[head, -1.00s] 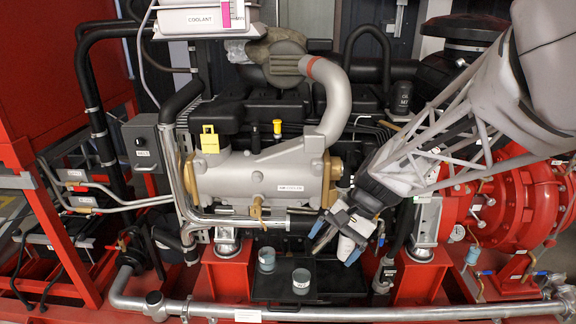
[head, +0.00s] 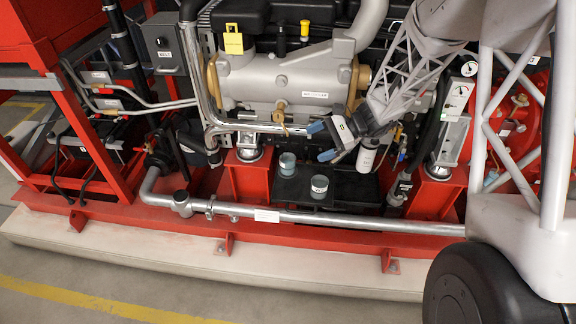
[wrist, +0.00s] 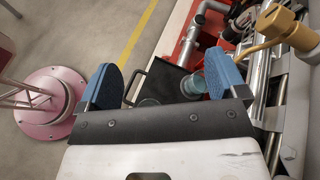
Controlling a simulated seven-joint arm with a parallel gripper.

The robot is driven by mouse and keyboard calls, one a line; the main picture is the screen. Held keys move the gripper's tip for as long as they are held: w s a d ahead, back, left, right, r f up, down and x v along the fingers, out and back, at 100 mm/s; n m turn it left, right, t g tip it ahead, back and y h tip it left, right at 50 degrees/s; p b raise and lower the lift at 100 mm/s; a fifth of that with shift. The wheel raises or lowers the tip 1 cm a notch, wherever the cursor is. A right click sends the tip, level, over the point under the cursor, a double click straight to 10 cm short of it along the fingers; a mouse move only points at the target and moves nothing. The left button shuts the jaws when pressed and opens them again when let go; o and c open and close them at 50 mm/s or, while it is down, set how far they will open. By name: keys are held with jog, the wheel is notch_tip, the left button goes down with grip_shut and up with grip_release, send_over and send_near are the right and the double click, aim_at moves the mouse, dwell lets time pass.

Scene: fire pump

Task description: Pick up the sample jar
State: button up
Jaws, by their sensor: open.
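Two small grey-teal jars stand upright on a black tray (head: 345,190) below the engine; I cannot tell which is the sample jar. The rear-left jar (head: 287,161) is teal-topped. The front-right jar (head: 319,187) has a white label. My gripper (head: 320,141), with blue fingertips, is open and empty above the jars, pointing left. In the wrist view, one jar (wrist: 195,84) shows beside the right fingertip, partly hidden by it. The other jar (wrist: 149,102) shows between the fingers, mostly hidden by the gripper body. Neither jar is held.
A silver pipe (head: 330,218) runs along the front of the red base frame. Red mounting blocks (head: 248,177) flank the tray, and a white cylinder (head: 368,156) hangs close to my gripper. The grey engine cooler (head: 280,80) is above. The floor in front is clear.

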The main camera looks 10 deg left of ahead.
jog(key=w+a+f+m+t+y, duration=0.1)
jog(key=w+a+f+m+y, duration=0.25)
jog(key=w+f, duration=0.5)
jog(key=m+t+y, duration=0.2)
jog(key=m, duration=0.2)
send_near(288, 160)
jog(key=s+a+r, duration=0.1)
jog(key=r, duration=0.1)
jog(key=s+a+r, duration=0.1)
jog(key=s, duration=0.1)
jog(key=shift+a+r, duration=0.1)
jog(key=shift+r, duration=0.3)
jog(key=shift+w+f+t, duration=0.1)
jog(key=shift+f+t, duration=0.3)
jog(key=shift+f, duration=0.1)
jog(key=shift+a, duration=1.2)
jog(key=shift+a, duration=0.1)
jog(key=shift+a, duration=2.5)
